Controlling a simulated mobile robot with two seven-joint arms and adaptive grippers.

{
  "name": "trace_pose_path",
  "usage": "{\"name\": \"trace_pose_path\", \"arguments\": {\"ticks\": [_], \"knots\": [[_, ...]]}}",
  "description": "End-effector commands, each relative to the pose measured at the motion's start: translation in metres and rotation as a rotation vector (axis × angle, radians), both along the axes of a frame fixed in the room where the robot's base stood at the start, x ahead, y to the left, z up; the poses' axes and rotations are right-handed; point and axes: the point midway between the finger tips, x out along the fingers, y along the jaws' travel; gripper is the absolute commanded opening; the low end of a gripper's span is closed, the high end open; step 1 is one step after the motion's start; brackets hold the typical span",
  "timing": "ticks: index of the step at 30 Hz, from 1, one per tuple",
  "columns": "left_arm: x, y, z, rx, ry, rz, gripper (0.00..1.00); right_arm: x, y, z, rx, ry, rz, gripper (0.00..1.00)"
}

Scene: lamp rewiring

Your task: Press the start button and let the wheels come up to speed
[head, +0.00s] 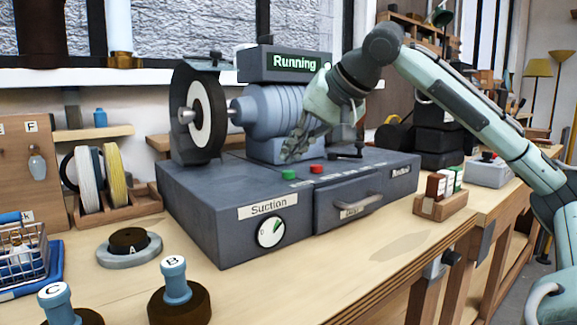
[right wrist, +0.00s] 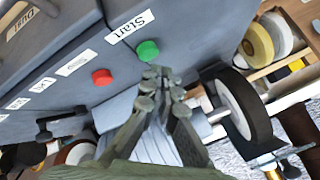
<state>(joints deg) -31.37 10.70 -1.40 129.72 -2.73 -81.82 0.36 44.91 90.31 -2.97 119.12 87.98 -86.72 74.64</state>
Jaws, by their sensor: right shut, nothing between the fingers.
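The grey bench grinder (head: 250,215) stands on the workbench, its display (head: 294,63) reading "Running". Its wheel (head: 201,118) is at the left of the motor; I cannot tell its speed from a still. The green start button (head: 289,174) and a red button (head: 317,169) sit on top of the base. In the right wrist view, the green button (right wrist: 147,50) is beside the "Start" label (right wrist: 130,25). My right gripper (head: 292,154) is shut and empty, just above the green button; its fingertips (right wrist: 163,80) appear close to it, contact unclear. My left gripper is out of view.
A suction dial (head: 271,232) and a drawer with a handle (head: 363,206) are on the grinder's front. Knobs marked B (head: 174,278) and C (head: 56,300) stand at the front left. A small wooden box (head: 440,204) sits right of the grinder.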

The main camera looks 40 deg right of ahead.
Motion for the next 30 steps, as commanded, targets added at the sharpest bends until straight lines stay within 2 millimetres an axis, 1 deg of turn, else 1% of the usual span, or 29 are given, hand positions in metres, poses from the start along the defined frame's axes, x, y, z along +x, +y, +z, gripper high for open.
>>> {"name": "trace_pose_path", "arguments": {"ticks": [8, 11, 23, 25, 30], "knots": [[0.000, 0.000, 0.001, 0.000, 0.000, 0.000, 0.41, 0.000, 0.000, 0.001, 0.000, 0.000, 0.000, 0.00], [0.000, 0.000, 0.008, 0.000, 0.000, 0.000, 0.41, 0.000, 0.000, 0.008, -0.001, -0.001, -0.001, 0.00], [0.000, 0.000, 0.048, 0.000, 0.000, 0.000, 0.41, 0.000, 0.000, 0.048, 0.000, 0.000, 0.000, 0.00], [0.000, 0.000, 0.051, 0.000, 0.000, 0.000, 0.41, 0.000, 0.000, 0.051, 0.000, 0.000, 0.000, 0.00], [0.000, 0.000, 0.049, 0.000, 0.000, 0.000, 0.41, 0.000, 0.000, 0.049, 0.000, 0.000, 0.000, 0.00]]}}
